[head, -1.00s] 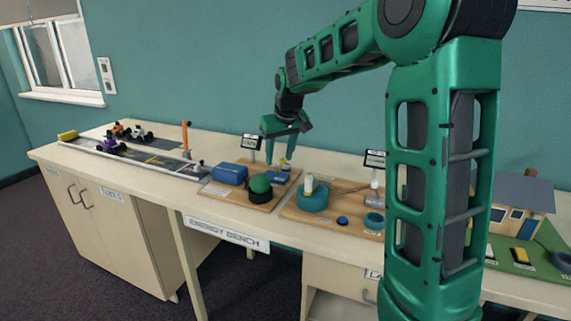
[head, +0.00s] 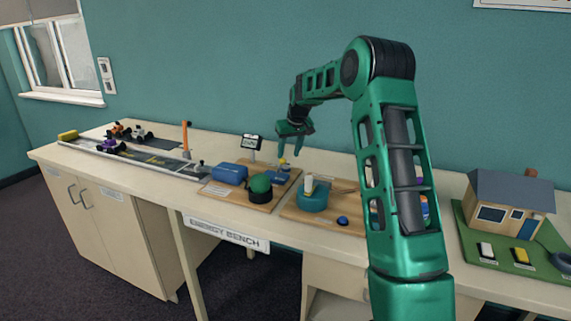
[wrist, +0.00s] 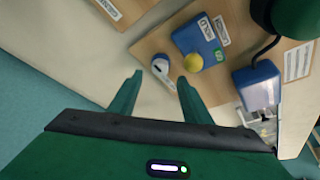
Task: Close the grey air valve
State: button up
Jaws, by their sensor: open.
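My gripper (head: 288,149) is open and empty above the back of the left wooden board. In the wrist view its two fingers (wrist: 158,82) stand apart, pointing toward a small grey-white part with a dark slot on a rounded base (wrist: 161,68). This part looks like the grey air valve, but I cannot be sure. It appears between the fingertips and a little beyond them, with no contact visible. Beside it is a blue block (wrist: 200,32) with a yellow knob (wrist: 193,62). In the head view the block and knob are tiny near the board's back edge.
A blue box (head: 229,173) and a green dome (head: 260,188) stand on the left board (head: 228,194). A small display (head: 251,143) stands behind. A model house (head: 509,205) is further right.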

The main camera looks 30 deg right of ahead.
aim_at(286, 164)
jog(key=shift+x, duration=2.7)
jog(key=shift+c, duration=0.2)
jog(key=c, duration=1)
